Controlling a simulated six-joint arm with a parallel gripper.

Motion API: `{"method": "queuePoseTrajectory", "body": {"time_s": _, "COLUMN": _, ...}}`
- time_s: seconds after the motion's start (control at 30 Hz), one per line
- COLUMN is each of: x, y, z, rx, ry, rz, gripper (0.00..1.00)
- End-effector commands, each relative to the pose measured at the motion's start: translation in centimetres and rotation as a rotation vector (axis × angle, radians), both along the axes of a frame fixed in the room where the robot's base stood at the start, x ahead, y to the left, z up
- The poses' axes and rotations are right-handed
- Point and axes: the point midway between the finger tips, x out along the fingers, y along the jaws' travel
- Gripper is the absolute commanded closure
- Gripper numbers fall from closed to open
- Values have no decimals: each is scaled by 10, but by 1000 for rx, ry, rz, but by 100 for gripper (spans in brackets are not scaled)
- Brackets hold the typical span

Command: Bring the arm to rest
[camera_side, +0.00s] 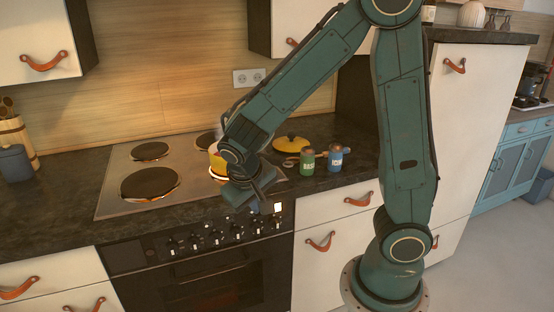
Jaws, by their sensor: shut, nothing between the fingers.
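My gripper (252,198) is low in front of the stove, just above the counter's front edge near the oven's control panel. It is shut and holds nothing that shows. My green arm reaches down to it from the upper right. A yellow pot (217,160) stands on the hob behind my wrist, which partly hides it. The gripper's fingertips are small and dark in this view.
The hob (112,194) has several burners. A yellow lid (291,143), a green jar (307,162) and a blue jar (335,158) sit on the counter to the right. Drawers with leather pulls (320,241) lie below. The counter's left part is mostly clear.

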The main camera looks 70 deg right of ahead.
Motion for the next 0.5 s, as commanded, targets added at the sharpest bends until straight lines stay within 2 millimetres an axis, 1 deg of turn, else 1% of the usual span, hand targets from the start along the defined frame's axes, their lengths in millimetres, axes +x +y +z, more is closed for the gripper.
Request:
{"method": "queuePoseTrajectory", "body": {"time_s": 0.03, "x": -3, "y": 0, "z": 9, "rx": 26, "ry": -16, "rz": 9, "gripper": 100}}
{"method": "queuePoseTrajectory", "body": {"time_s": 0.1, "x": -8, "y": 2, "z": 20, "rx": 59, "ry": -30, "rz": 30, "gripper": 100}}
{"method": "queuePoseTrajectory", "body": {"time_s": 0.37, "x": -30, "y": 9, "z": 56, "rx": 163, "ry": -88, "rz": 121, "gripper": 100}}
{"method": "queuePoseTrajectory", "body": {"time_s": 0.5, "x": -44, "y": 12, "z": 75, "rx": 208, "ry": -125, "rz": 178, "gripper": 100}}
